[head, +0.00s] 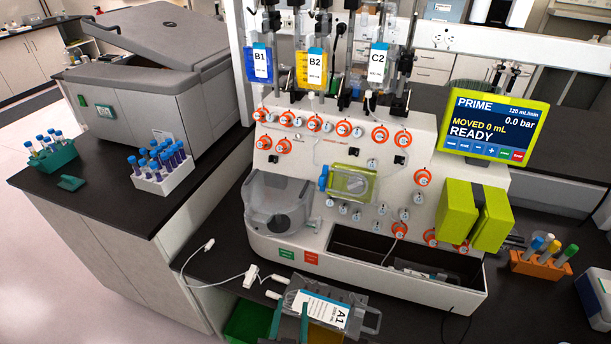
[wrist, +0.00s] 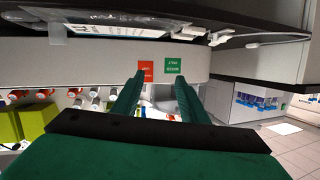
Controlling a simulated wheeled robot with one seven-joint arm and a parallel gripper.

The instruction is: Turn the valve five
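Several round valve knobs with orange-red rings, such as one in the upper row (head: 343,128) and one at the right (head: 423,177), sit on the front panel of the white cell processor (head: 345,245). Their numbers are too small to read, so I cannot tell which is valve five. My gripper (head: 290,309) appears low in front of the machine, apart from the knobs. In the wrist view, its two dark green fingers (wrist: 160,80) are spread with nothing between them. Beyond them are a red label (wrist: 146,65) and a green label (wrist: 174,66) on the machine's base.
A clear bag labelled A1 (head: 325,312) with white tubing lies at the front. Bags B1 (head: 259,65), B2 (head: 312,68) and C2 (head: 376,66) hang above the panel. The screen (head: 492,127) reads PRIME, READY. An orange tube rack (head: 540,266) stands at the right.

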